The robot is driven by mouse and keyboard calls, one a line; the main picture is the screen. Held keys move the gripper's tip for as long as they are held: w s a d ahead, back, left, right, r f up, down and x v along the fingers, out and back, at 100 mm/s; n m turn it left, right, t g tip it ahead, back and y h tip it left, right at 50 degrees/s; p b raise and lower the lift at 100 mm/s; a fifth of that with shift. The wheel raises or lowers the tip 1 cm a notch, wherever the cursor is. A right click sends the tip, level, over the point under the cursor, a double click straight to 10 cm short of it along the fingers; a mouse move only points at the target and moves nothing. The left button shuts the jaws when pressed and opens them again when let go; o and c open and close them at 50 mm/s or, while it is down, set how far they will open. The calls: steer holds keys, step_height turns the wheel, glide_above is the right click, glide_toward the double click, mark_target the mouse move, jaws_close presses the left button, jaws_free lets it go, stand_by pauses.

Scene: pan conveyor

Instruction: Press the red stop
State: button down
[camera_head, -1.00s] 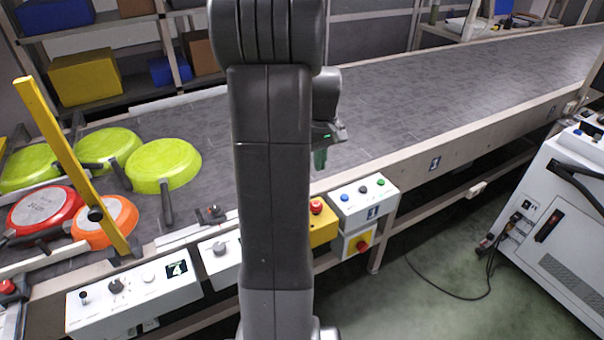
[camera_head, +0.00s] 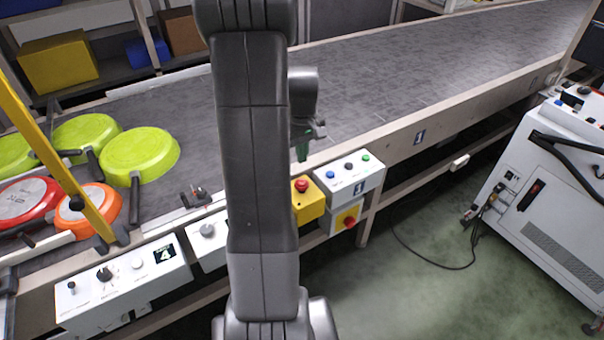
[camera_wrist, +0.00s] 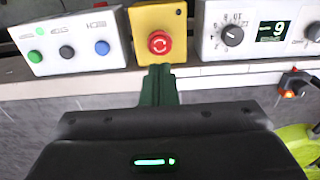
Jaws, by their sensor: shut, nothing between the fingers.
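The red stop button (camera_wrist: 160,42) sits on a yellow box in the wrist view, straight beyond my fingertips. In the head view the same red stop button (camera_head: 301,185) stands on the yellow box (camera_head: 309,208) at the conveyor's near edge, just right of my arm. My gripper (camera_wrist: 159,72) is shut and empty, its green fingers pointing at the button. A small gap seems to lie between the fingertips and the button, though the exact distance cannot be told. In the head view my gripper (camera_head: 303,153) hangs above and behind the button, over the belt edge.
A white box with blue, black and green buttons (camera_head: 347,177) adjoins the yellow box. Below it is a red knob on yellow (camera_head: 348,222). A dial panel (camera_wrist: 256,32) is on the other side. Pans (camera_head: 139,156) lie on the belt (camera_head: 400,85) at left.

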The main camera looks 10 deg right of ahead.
mark_target(302, 184)
step_height(302, 184, down, 8)
steer(key=shift+f+p, duration=0.1)
steer(key=shift+p, duration=0.25)
steer(key=shift+f+b, duration=0.75)
steer(key=shift+s+f+b, duration=0.1)
steer(key=shift+f+b, duration=0.15)
steer(key=shift+b, duration=0.05)
steer(key=shift+s+a+f, duration=0.15)
steer(key=shift+s, duration=0.1)
step_height(302, 184, up, 15)
steer(key=p, duration=0.2)
steer(key=shift+w+r, duration=0.2)
steer(key=shift+w, duration=0.1)
